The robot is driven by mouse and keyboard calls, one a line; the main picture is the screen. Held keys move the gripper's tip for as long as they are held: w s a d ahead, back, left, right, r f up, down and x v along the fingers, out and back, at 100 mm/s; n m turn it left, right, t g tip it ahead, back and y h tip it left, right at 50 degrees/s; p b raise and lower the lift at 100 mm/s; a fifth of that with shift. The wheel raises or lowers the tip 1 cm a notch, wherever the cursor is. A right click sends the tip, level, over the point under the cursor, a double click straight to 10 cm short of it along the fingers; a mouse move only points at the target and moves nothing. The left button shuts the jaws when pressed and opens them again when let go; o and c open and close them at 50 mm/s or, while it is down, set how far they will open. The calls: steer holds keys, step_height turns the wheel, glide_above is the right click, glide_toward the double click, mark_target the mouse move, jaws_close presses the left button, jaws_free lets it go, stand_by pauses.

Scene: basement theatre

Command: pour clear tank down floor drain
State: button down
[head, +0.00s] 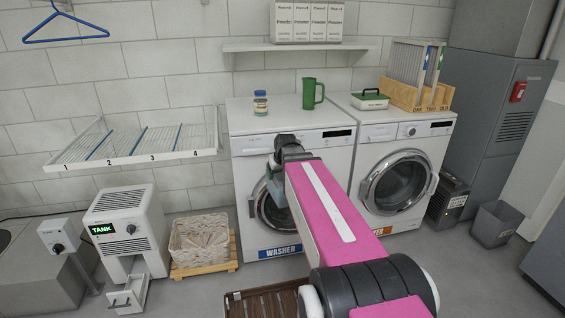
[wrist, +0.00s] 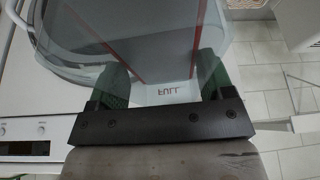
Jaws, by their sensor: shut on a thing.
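A clear tank (wrist: 160,45) with red lines and a "FULL" label fills the upper middle of the wrist view. My gripper (wrist: 162,80) is shut on it, with a green-padded finger on each side. In the head view, a pale bluish part of the tank (head: 274,188) shows beside my arm, in front of the washer; my arm hides the rest. I cannot tell the water level. A brown slatted piece (head: 262,302) lies at the bottom of the head view, partly behind my arm; I cannot tell whether it is the floor drain.
A white dehumidifier (head: 121,228) shows "TANK" on its display, with a tray-like part (head: 127,296) out at its base. A wicker basket (head: 200,245) stands left of the washer (head: 245,160). The dryer (head: 375,155) stands right. A wire rack (head: 140,142) juts from the wall.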

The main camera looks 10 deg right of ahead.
mark_target(274, 191)
steer(key=shift+m+h, duration=0.3)
steer(key=shift+m, duration=0.5)
steer(key=a+f, duration=0.1)
steer(key=f, duration=0.1)
steer(key=s+f, duration=0.1)
steer(key=f, duration=0.2)
steer(key=a+f, duration=0.1)
steer(key=f, duration=0.2)
steer(key=shift+s+a, duration=0.3)
steer(key=shift+s, duration=0.05)
steer(key=shift+r, duration=0.1)
steer(key=shift+a, duration=0.1)
